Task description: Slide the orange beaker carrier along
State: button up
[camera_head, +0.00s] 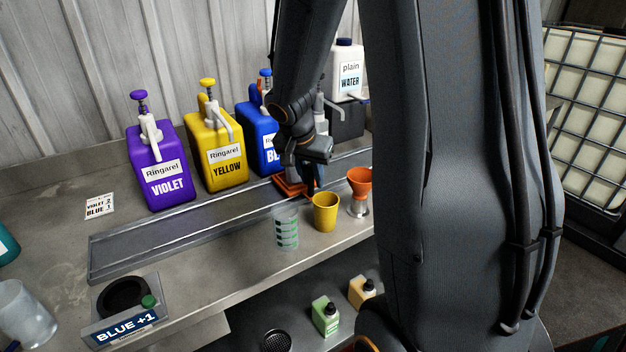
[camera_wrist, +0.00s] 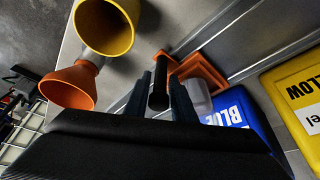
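The orange beaker carrier (camera_head: 289,187) sits on the metal rail track (camera_head: 185,229), in front of the blue container, partly hidden by my arm in the head view. In the wrist view its orange frame (camera_wrist: 203,69) lies just beyond the fingers. A black upright handle (camera_wrist: 159,88) stands beside that frame. My gripper (camera_wrist: 160,90) has one dark finger on each side of the handle, close against it, and seems shut on it. In the head view my gripper (camera_head: 314,180) is low over the track; its fingertips are hard to make out.
Violet (camera_head: 158,168), yellow (camera_head: 217,155) and blue (camera_head: 257,135) containers line the back. The track's left part is clear.

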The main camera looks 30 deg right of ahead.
jog(key=shift+x, duration=0.85)
grip_shut()
